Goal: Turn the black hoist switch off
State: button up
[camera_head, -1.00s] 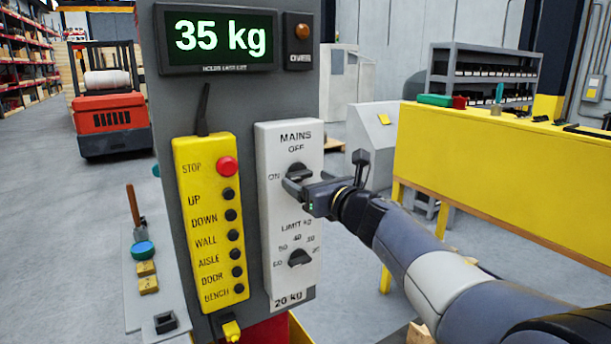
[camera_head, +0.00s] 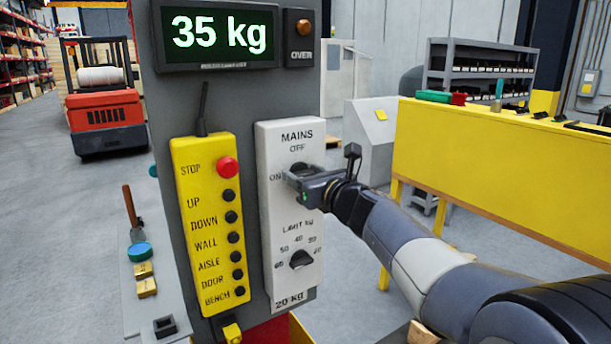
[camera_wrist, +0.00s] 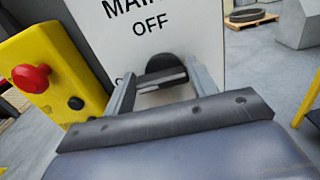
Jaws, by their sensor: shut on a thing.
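The black hoist switch (camera_head: 298,166) is the MAINS knob at the top of a white panel (camera_head: 284,235), with OFF printed above it and ON to its left. It also shows in the wrist view (camera_wrist: 161,64), between my two fingers; its bar appears to lie crosswise, not up toward OFF. My gripper (camera_head: 294,179) is at the knob from the right, shut on it, and hides its lower part in the head view. In the wrist view my gripper (camera_wrist: 161,84) has one finger on each side of the knob.
A LIMIT KG knob (camera_head: 300,259) sits below on the same panel. A yellow pendant (camera_head: 207,225) with a red STOP button (camera_head: 228,167) is to the left. The display (camera_head: 219,36) above reads 35 kg. A yellow bench (camera_head: 500,180) stands at the right.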

jog(key=shift+c, duration=0.8)
jog(key=shift+m, duration=0.3)
jog(key=m+p, duration=0.1)
jog(key=m, duration=0.1)
jog(key=shift+w+r+m, duration=0.1)
jog(key=shift+m, duration=0.2)
jog(key=m, duration=0.1)
jog(key=m+p, duration=0.1)
jog(key=m, duration=0.3)
jog(key=shift+w+d+p, duration=0.1)
jog(key=shift+d+p, duration=0.15)
jog(key=shift+p, duration=0.05)
jog(key=m+p, duration=0.2)
jog(key=m, duration=0.3)
jog(key=shift+d+m, duration=0.1)
jog(key=shift+m, duration=0.2)
jog(key=shift+w+f+m+p, duration=0.15)
jog(key=shift+m+p, duration=0.35)
jog(key=shift+m, duration=1)
jog(key=shift+f, duration=0.1)
